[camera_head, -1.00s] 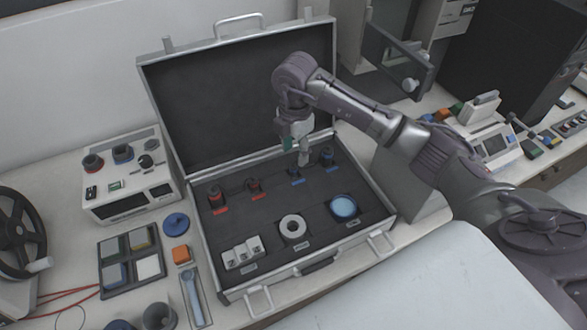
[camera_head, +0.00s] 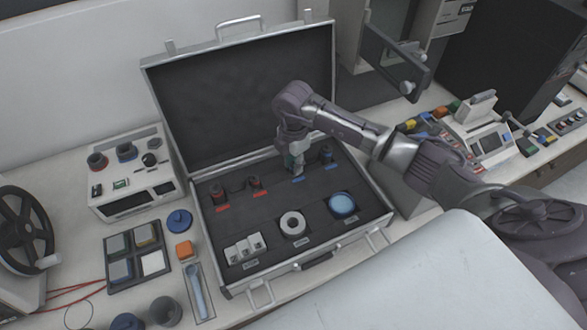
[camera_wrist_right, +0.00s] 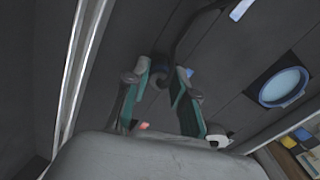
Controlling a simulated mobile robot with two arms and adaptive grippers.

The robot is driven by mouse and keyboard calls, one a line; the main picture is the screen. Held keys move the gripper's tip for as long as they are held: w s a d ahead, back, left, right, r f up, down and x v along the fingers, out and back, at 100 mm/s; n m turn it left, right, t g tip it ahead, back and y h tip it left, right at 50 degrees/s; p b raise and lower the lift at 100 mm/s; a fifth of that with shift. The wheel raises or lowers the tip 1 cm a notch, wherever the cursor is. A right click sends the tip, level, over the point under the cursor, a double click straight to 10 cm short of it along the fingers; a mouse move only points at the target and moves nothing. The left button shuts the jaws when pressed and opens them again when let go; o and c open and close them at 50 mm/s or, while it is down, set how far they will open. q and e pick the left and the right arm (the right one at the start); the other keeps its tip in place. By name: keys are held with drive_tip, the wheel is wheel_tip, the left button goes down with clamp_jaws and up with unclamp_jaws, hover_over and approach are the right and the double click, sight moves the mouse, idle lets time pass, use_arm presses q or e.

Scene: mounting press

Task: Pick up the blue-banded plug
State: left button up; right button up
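My right gripper (camera_head: 294,167) is low over the open case, at its back middle, pointing down. In the right wrist view its two teal-padded fingers (camera_wrist_right: 166,82) are apart, with a small grey-blue plug end (camera_wrist_right: 160,79) between or just beyond their tips. I cannot tell whether they touch it. In the head view this plug is mostly hidden behind the gripper, above a blue label (camera_head: 299,179). Another blue-banded plug (camera_head: 326,154) stands just to the right, with its own blue label. My left gripper is not in view.
Two red-marked plugs (camera_head: 217,193) stand left in the case (camera_head: 275,268). A white ring (camera_head: 293,224), a blue-topped round dish (camera_head: 342,204) and white blocks (camera_head: 245,249) sit nearer the front. The raised lid (camera_head: 240,95) stands close behind my gripper.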

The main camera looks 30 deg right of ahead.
clamp_jaws()
drive_tip(key=shift+r, duration=0.1)
